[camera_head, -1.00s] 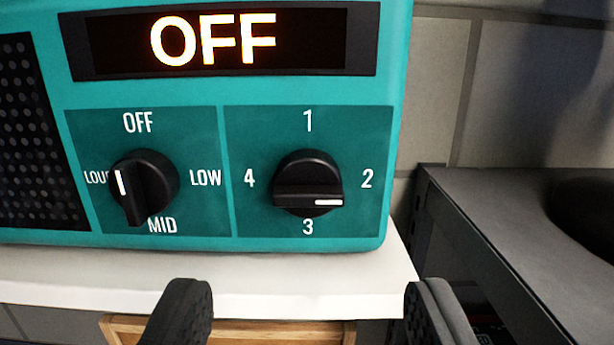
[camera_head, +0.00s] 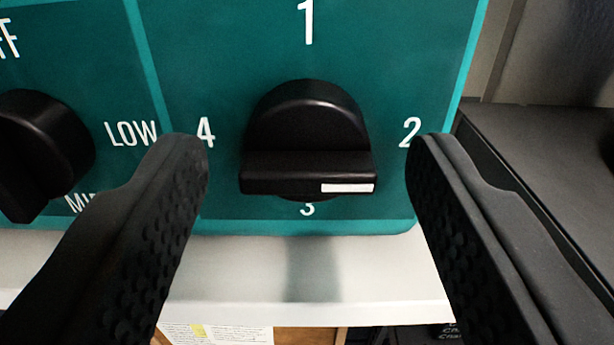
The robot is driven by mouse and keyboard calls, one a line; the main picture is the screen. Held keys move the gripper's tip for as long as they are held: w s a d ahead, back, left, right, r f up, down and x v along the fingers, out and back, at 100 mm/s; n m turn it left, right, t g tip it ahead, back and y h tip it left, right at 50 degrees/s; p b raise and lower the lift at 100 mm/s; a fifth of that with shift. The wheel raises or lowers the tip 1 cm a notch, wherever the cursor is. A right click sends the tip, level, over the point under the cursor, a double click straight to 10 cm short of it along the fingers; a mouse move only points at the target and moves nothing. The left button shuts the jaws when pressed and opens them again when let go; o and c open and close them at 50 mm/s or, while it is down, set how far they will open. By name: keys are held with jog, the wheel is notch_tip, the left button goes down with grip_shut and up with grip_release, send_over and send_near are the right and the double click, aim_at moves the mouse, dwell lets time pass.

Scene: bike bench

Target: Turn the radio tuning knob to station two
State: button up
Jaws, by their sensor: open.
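The radio's tuning knob (camera_head: 307,140) is black and round with a raised horizontal bar. The white mark on the bar is at its right end, on the side of the number 2. The numbers 1, 2, 3 and 4 stand around the knob on the teal radio front (camera_head: 250,30). My gripper (camera_head: 307,150) is open, one finger on each side of the knob. The left fingertip is by the 4 and the right one by the 2. Gaps show between the fingers and the knob, and no contact is visible.
The volume knob (camera_head: 40,145) is at the left, close to my left finger. The radio stands on a white shelf (camera_head: 310,265). A dark metal surface (camera_head: 555,180) lies to the right. Papers and wood show below the shelf.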

jog(key=c, duration=1)
jog(key=shift+n+p, duration=0.3)
jog(key=shift+n, duration=0.4)
jog(key=o, duration=1)
jog(key=s+b, duration=0.4)
jog(key=s, duration=0.9)
jog(key=shift+s+b, duration=0.35)
jog(key=shift+s, duration=0.05)
